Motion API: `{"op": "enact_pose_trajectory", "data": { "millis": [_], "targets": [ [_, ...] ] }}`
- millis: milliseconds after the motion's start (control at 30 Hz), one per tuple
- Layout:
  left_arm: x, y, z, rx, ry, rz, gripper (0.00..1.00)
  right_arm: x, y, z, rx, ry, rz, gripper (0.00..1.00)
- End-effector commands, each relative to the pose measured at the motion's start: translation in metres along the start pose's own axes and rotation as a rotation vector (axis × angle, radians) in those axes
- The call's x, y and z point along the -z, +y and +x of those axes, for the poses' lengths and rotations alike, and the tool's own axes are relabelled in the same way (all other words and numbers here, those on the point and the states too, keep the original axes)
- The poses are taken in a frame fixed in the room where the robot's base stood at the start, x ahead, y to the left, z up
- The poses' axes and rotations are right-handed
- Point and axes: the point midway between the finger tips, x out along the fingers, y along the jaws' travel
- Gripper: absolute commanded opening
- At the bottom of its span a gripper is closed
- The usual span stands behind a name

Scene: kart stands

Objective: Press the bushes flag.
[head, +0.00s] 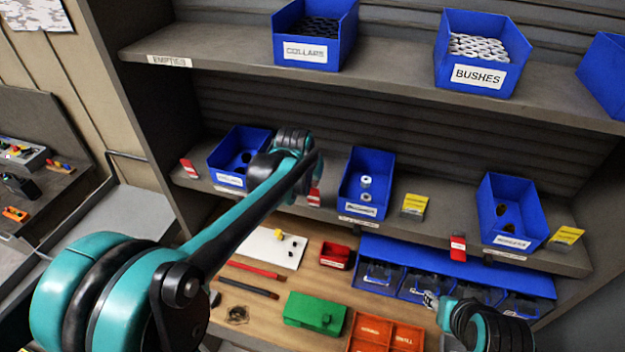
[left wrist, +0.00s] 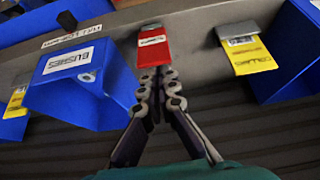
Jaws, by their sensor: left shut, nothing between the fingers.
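The red flag (left wrist: 152,48) beside the bushes bin (left wrist: 75,80) fills the top middle of the left wrist view, with a white label on it. In the head view part of this red flag (head: 314,197) shows beside my left arm, left of the bin holding two white rings (head: 368,185). My left gripper (left wrist: 161,76) is shut and empty, its fingertips at the flag's lower edge in the wrist view; I cannot tell if they touch. My right gripper (head: 432,299) is low in the head view by the lower blue bins; its jaws are unclear.
A yellow collars flag (left wrist: 246,50) stands right of the red flag in the wrist view. Other flags include a red one (head: 458,247) and a yellow one (head: 567,235). The upper shelf (head: 400,80) runs above, and the worktop below holds an orange tray (head: 385,335) and a green box (head: 315,313).

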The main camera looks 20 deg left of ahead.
Motion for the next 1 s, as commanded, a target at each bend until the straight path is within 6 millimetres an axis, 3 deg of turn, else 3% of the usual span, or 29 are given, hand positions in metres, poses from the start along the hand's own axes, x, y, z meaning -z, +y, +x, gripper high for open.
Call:
{"op": "enact_pose_trajectory", "data": {
  "millis": [567,1000],
  "targets": [
    [-0.016,0.000,-0.003,0.000,0.135,0.000,0.00,-0.010,0.000,0.014,0.000,0.000,0.000,0.40],
    [-0.058,0.000,-0.002,0.001,0.505,0.000,0.00,-0.040,0.000,0.055,0.000,0.000,0.000,0.40]
  ]
}}
